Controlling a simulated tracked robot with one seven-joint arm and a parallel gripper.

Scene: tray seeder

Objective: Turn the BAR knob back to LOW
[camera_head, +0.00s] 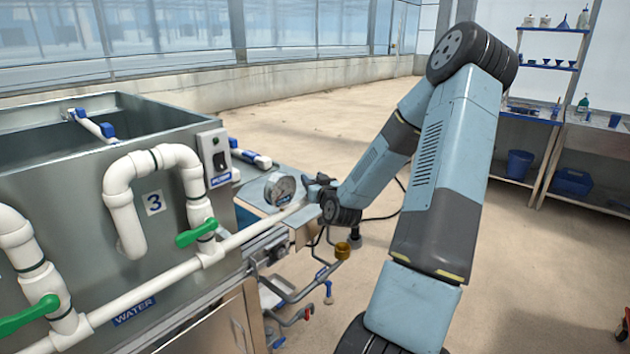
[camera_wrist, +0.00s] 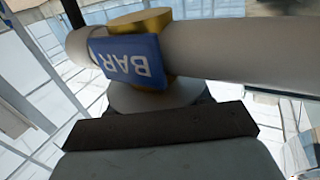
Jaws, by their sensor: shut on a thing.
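The blue BAR label (camera_wrist: 128,62) shows upside down in the wrist view, on a grey pipe with a brass-coloured collar (camera_wrist: 140,22). A round grey piece (camera_wrist: 155,97) below the label looks like part of the BAR knob. My gripper (camera_head: 314,186) is beside the pressure gauge (camera_head: 280,188) at the pipe's end in the head view. It is shut on what appears to be the BAR knob, right at the label. In the head view my gripper and wrist hide the knob. No LOW mark or knob pointer can be made out.
The steel tank (camera_head: 60,190) with white pipes and green-handled valves (camera_head: 196,232) stands close on the left. Shelves and a bench (camera_head: 590,140) are far right. Open floor lies behind.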

